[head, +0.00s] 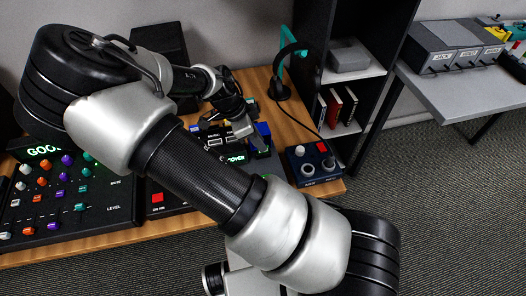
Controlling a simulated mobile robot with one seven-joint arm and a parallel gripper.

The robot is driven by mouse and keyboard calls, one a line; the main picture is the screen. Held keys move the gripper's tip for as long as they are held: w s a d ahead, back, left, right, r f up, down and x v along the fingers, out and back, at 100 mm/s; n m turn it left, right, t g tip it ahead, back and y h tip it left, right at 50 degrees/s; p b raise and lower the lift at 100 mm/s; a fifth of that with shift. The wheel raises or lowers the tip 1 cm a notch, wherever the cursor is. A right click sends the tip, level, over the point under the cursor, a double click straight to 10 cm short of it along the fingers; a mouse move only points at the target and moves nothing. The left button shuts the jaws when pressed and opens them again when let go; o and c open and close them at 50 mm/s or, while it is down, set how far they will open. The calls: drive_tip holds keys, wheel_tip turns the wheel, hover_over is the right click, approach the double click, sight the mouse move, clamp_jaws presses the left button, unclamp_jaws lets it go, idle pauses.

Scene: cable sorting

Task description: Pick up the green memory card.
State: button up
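My arm crosses the middle of the head view and hides much of the desk (130,236). My gripper (246,122) is over the desk's right part, small and dark among the devices. Its fingers are too small and cluttered to tell whether they are open or shut, or whether they hold anything. I cannot make out the green memory card for certain. A small device with blue and green parts (262,132) stands just right of the gripper. A lit green "OVER" display (236,159) shows below it, partly behind my arm.
A black mixer with colored knobs (65,200) fills the desk's left. A dark blue box with knobs (312,164) sits at the right edge. A shelf (352,70) and a grey table with labelled bins (455,48) are farther right.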

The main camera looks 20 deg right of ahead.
drive_tip(key=shift+x, duration=0.9)
clamp_jaws()
drive_tip(key=shift+r, duration=0.1)
